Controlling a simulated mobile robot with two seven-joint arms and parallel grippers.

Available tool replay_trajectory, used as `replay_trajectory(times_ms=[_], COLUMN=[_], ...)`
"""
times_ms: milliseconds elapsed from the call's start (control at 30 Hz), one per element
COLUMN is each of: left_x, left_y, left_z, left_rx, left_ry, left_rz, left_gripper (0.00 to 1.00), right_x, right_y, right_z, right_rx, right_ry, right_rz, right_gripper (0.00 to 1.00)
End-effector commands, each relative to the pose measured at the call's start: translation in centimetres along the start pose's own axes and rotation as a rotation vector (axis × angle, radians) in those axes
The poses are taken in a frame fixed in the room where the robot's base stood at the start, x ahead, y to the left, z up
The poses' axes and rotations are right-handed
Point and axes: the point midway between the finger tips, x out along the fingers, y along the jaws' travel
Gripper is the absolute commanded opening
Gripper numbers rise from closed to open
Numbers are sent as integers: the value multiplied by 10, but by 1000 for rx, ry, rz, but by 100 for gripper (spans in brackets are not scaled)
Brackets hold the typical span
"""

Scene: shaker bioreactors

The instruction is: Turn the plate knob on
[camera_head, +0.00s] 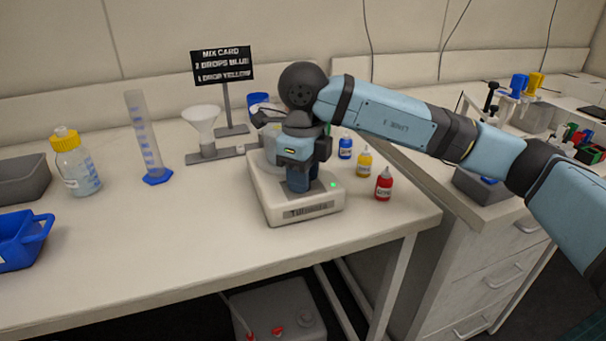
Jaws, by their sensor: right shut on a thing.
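The white plate device (268,207) stands near the front edge of the bench, with a dark label on its front and a small green light on its top right. My right arm comes in from the right and bends down over it. My right gripper (299,187) points down at the front part of the plate's top, next to the green light. It is shut on the plate knob, which its fingers hide. A clear vessel (271,150) stands on the plate behind the gripper, mostly covered by it. My left gripper is not in view.
Blue, yellow and red dropper bottles (384,184) stand close to the plate's right. A funnel stand (202,124), measuring cylinder (146,140), yellow-capped bottle (76,165) and mix card (222,66) are left and behind.

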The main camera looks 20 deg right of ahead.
Motion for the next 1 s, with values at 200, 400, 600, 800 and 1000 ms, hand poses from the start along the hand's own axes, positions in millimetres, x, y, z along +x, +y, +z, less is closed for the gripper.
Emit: replay_trajectory(times_ms=[200, 400, 600, 800, 1000], left_x=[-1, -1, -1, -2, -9], left_y=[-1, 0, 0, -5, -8], left_z=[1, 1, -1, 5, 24], left_rx=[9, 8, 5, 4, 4], left_ry=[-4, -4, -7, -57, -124], left_rz=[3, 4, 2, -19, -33], left_gripper=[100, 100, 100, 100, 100], right_x=[0, 0, -11, -52, -98], right_y=[0, 0, 0, -1, 0], right_z=[0, 0, 0, 0, 1], right_rx=[1, 0, 0, 1, 0], right_ry=[-1, -1, -1, -4, -4], right_rz=[0, 0, -1, -3, -1], right_gripper=[57, 57, 57, 57, 57])
